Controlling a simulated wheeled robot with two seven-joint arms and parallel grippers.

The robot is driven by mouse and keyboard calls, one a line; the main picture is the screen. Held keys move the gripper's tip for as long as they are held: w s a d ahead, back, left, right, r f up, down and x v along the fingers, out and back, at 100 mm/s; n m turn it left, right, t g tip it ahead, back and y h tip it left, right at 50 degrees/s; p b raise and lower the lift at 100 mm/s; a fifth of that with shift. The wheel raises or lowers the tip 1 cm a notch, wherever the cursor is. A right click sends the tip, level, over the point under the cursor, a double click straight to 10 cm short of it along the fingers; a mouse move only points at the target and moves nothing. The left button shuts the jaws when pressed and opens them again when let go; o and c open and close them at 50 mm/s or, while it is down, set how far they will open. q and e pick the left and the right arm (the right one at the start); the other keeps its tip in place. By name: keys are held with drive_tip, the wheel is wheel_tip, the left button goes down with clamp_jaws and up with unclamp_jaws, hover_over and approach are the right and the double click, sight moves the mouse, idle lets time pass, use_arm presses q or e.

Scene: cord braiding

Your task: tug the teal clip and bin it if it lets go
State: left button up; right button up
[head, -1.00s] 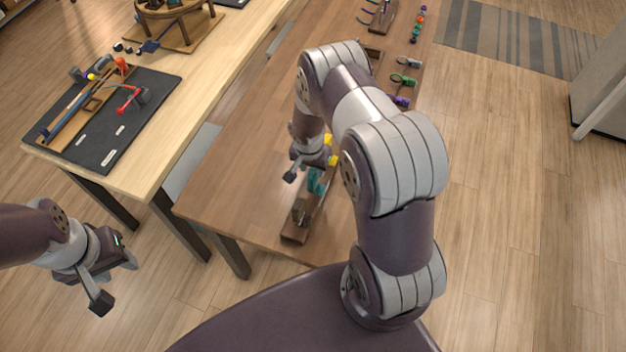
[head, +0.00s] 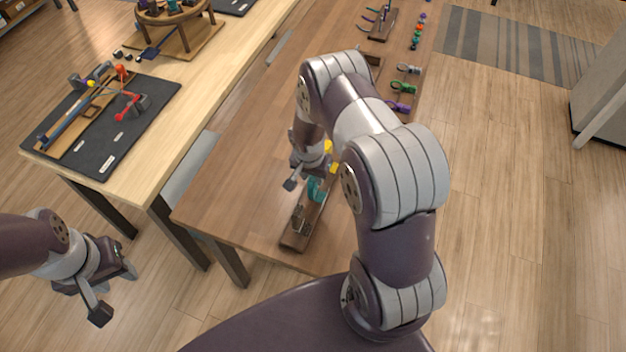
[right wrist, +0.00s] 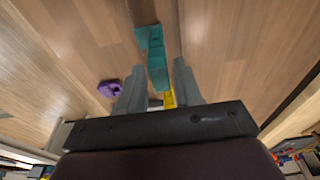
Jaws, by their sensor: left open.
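The teal clip (head: 316,189) is on a narrow wooden strip (head: 293,240) on the brown table, partly hidden by my right arm. It also shows in the right wrist view (right wrist: 153,52). My right gripper (head: 304,181) is at the clip. In the right wrist view its two fingers (right wrist: 160,88) are spread, with the clip's near end between them and a narrow gap at each side. My left gripper (head: 115,290) is open and empty, away from the table at lower left. I cannot make out a bin.
Purple (head: 398,106) and green (head: 403,88) clips lie farther back. The table left of the strip is clear. A pale table (head: 165,165) stands left.

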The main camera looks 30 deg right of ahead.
clamp_jaws()
idle(0.3)
drive_tip(key=shift+s+f+b, duration=0.1)
drive_tip(key=shift+b, duration=0.3)
idle(0.4)
drive_tip(key=shift+r+p, duration=0.45)
drive_tip(key=shift+r, duration=0.05)
drive_tip(key=shift+r+p, duration=1.7)
drive_tip(key=shift+r, duration=0.8)
